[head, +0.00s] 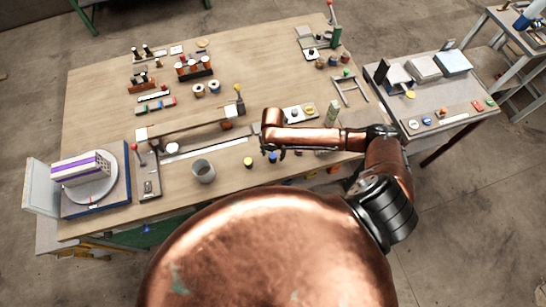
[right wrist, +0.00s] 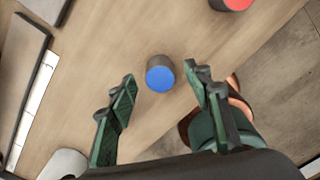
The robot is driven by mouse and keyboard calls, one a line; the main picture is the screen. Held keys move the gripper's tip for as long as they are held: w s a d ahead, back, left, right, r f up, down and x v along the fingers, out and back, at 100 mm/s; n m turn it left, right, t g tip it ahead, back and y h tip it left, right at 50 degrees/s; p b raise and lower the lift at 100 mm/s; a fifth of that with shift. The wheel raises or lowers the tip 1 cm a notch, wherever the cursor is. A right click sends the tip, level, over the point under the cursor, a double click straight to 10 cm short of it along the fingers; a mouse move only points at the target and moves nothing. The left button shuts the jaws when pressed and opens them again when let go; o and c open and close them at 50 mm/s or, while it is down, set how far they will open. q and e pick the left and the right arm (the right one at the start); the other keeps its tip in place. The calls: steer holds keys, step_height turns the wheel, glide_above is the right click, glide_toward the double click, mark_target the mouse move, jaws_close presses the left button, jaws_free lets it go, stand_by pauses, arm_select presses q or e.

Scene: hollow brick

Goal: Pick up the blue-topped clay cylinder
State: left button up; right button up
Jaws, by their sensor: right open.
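The blue-topped clay cylinder (right wrist: 160,78) stands upright on the table in the right wrist view, its flat blue top facing the camera and its side dark grey. My right gripper (right wrist: 160,71) is open, with one green finger to each side of the cylinder in that view. No finger visibly touches it. In the head view my right gripper (head: 273,151) points down over the table's front part, and a small blue spot, apparently the cylinder (head: 272,158), shows just by the fingers. My left gripper is out of view.
A red-topped cylinder (right wrist: 236,3) is at the upper right of the right wrist view. A yellow-topped cylinder (head: 247,162) and a grey cup (head: 203,171) stand left of my right gripper. The wooden table's (head: 110,105) front edge is close.

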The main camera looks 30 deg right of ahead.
steer(key=shift+f, duration=0.95)
jaws_close()
